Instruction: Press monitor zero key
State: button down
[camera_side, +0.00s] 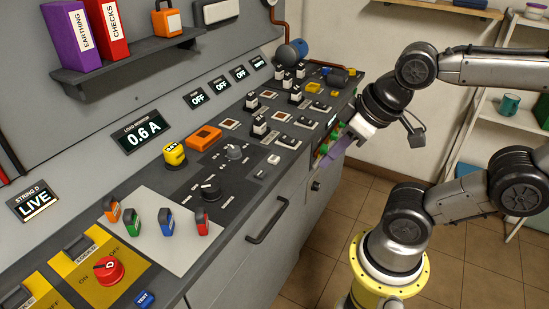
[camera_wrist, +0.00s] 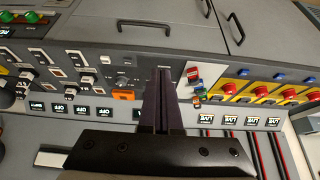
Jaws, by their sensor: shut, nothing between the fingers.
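The load monitor display (camera_side: 142,131) on the upright back panel reads 0.6 A. I cannot read which one is the zero key.
Coloured plugs (camera_side: 165,221) stand on a pale plate nearer the camera. A red knob (camera_side: 109,270) sits on a yellow plate. An orange block (camera_side: 204,138) and a yellow cylinder (camera_side: 174,154) stand near the back panel. Several black-and-white switches (camera_side: 260,126) fill the far bench. A handle (camera_side: 268,222) projects in front.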

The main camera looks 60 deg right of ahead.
jog(key=w+a+r+m+t+y, duration=0.1)
jog(key=w+a+r+m+y, duration=0.2)
jog(key=w+a+m, duration=0.25)
jog(key=w+d+m+t+y, duration=0.15)
jog(key=w+d+m, duration=0.35)
jog(key=w+m, duration=0.6)
jog(key=w+d+f+m+h, duration=0.1)
jog(key=d+f+m, duration=0.3)
jog(key=d, duration=0.5)
jog(key=w+d+f+m+h, duration=0.1)
jog(key=w+d+f+m, duration=0.3)
jog(key=d+f, duration=0.4)
jog(key=d+t, duration=0.1)
jog(key=d, duration=0.1)
jog(key=shift+d, duration=0.3)
jog(key=shift+w+h, duration=0.15)
jog(key=shift+h, duration=0.1)
